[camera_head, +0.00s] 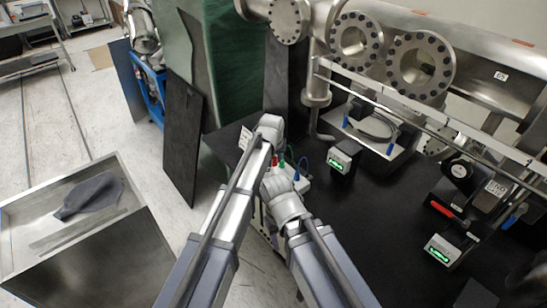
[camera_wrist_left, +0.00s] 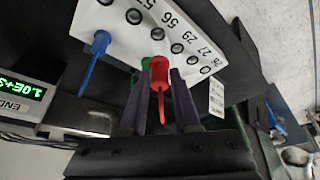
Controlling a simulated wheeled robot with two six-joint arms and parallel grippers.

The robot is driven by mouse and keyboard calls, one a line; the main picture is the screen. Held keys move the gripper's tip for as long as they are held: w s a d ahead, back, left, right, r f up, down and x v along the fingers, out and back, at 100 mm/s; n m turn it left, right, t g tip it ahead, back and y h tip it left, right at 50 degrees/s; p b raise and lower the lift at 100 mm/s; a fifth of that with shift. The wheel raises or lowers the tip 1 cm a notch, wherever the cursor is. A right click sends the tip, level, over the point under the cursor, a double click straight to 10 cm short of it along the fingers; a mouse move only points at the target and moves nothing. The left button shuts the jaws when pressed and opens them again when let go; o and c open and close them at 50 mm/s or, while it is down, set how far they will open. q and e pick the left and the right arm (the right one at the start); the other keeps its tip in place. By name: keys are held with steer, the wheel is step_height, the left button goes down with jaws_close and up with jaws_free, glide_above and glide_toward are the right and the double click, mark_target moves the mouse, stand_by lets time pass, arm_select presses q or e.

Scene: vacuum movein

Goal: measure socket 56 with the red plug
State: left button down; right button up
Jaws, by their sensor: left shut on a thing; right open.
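The pin appears apart from the sockets. A blue plug (camera_wrist_left: 100,43) stands on the panel, and a green plug (camera_wrist_left: 146,62) is partly hidden. In the head view, my left gripper (camera_head: 271,158) is over the panel (camera_head: 303,184), its fingers mostly hidden. My right gripper (camera_head: 273,184) is just below it, open.
A gauge with a green display (camera_head: 339,161) stands on the black table (camera_head: 330,205) right of the panel; a second gauge (camera_head: 442,250) is farther right. Steel flanged pipes (camera_head: 420,66) and a rail fill the back. A metal bin (camera_head: 110,178) stands on the floor at left.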

arm_select(q)
steer(key=b, duration=0.4)
glide_above(274, 173)
steer(key=s, duration=0.2)
steer(key=shift+w+f, duration=0.15)
steer(key=shift+f, duration=2.1)
steer(key=shift+f+b, duration=1.05)
steer(key=c, duration=0.6)
jaws_free()
steer(key=shift+o, duration=0.2)
steer(key=shift+r, duration=0.1)
steer(key=p+v, duration=0.7)
steer(key=shift+r, duration=0.35)
steer(key=shift+f, duration=0.1)
